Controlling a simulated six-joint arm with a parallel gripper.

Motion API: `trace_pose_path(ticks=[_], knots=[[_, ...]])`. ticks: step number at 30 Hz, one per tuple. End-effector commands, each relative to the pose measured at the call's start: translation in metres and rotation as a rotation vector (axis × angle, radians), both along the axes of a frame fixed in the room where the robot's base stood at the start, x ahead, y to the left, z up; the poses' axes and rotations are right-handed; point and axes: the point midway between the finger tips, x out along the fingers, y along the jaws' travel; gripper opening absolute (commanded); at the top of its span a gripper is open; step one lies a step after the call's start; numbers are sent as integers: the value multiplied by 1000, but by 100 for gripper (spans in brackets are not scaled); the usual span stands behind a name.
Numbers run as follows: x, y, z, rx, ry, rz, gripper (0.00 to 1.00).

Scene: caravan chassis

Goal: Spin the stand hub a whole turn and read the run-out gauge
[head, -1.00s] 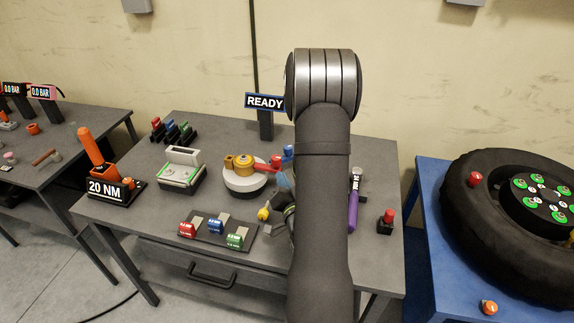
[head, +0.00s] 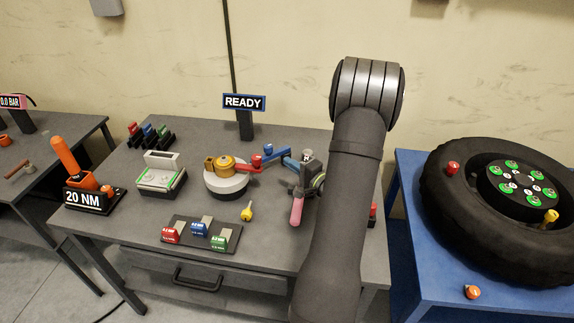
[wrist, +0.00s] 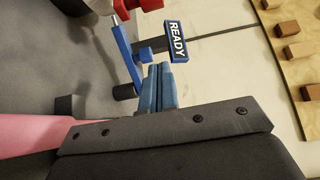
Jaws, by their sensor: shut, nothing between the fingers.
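The stand hub (head: 224,164) is a gold-orange knob on a round white base on the grey bench. A red arm (head: 257,161) and a blue arm (head: 276,152) reach right from it. The blue arm also shows in the wrist view (wrist: 124,52), with a dark round end. A dark post behind the hub carries a display reading READY (head: 244,102); no number shows on it. My gripper (head: 290,161) is just right of the blue arm. Its blue fingers (wrist: 160,72) are shut and empty, near the blue arm; whether they touch I cannot tell.
A pink handle (head: 296,210) is close by my wrist. A yellow piece (head: 247,211) lies ahead of the hub. A tray of coloured blocks (head: 201,241), a white-and-green device (head: 160,180) and a 20 NM holder (head: 84,200) stand left. A tyre (head: 440,190) is right.

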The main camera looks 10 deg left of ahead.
Motion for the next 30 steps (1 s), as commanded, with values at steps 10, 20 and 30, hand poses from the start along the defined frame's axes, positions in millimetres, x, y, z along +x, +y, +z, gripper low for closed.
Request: trace_pose_path(ticks=[10, 20, 30], knots=[[43, 62, 0, 0, -2, 4, 0], [10, 74, 0, 0, -1, 1, 0], [7, 74, 0, 0, -2, 0, 0]])
